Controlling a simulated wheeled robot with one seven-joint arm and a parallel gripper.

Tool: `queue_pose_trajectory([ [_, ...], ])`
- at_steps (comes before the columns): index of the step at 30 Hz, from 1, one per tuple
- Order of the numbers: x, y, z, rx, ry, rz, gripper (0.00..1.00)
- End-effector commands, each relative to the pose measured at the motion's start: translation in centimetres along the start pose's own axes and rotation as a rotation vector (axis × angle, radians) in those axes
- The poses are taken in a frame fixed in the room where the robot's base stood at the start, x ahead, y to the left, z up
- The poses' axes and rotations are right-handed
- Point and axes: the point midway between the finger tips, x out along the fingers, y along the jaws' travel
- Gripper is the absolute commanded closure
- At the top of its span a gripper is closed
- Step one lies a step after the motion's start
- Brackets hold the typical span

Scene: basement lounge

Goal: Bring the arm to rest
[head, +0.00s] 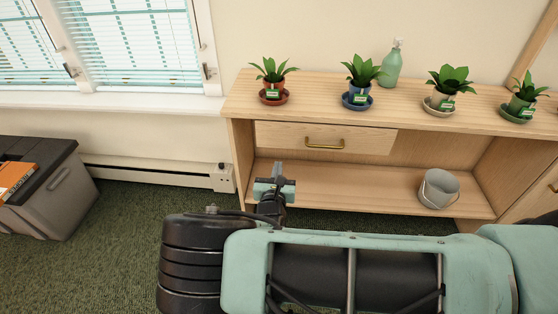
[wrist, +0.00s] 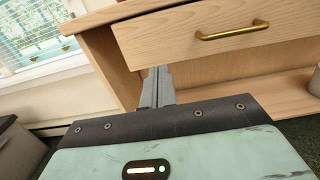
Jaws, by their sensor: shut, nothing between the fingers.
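My gripper (head: 278,170) is shut and empty. In the head view it is in front of the left part of the wooden cabinet, below the drawer and before the open lower shelf. My arm stretches across the lower middle of the head view and hides part of the carpet. In the wrist view the shut fingers (wrist: 157,88) point toward the cabinet, near its left side panel and below the left end of the drawer front. I cannot tell how far the fingertips are from the cabinet.
The wooden cabinet (head: 240,108) carries several potted plants and a green bottle (head: 391,66). Its drawer (head: 280,136) is closed. A grey bucket (head: 438,188) stands on the lower shelf. A lidded grey bin (head: 62,200) with an orange book (head: 14,178) stands left. Carpet (head: 125,215) between is clear.

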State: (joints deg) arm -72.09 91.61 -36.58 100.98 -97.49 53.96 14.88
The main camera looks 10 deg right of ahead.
Motion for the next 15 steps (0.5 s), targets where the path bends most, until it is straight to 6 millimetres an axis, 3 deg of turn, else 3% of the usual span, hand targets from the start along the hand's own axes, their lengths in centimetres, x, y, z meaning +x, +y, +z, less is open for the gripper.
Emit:
queue_pose_trajectory([
  [8,-0.7,-0.2,0.2,0.008,0.003,-0.010,1.00],
  [11,-0.7,-1.6,1.1,0.065,0.031,-0.095,1.00],
  [15,-2.0,-5.5,3.2,0.223,0.115,-0.330,1.00],
])
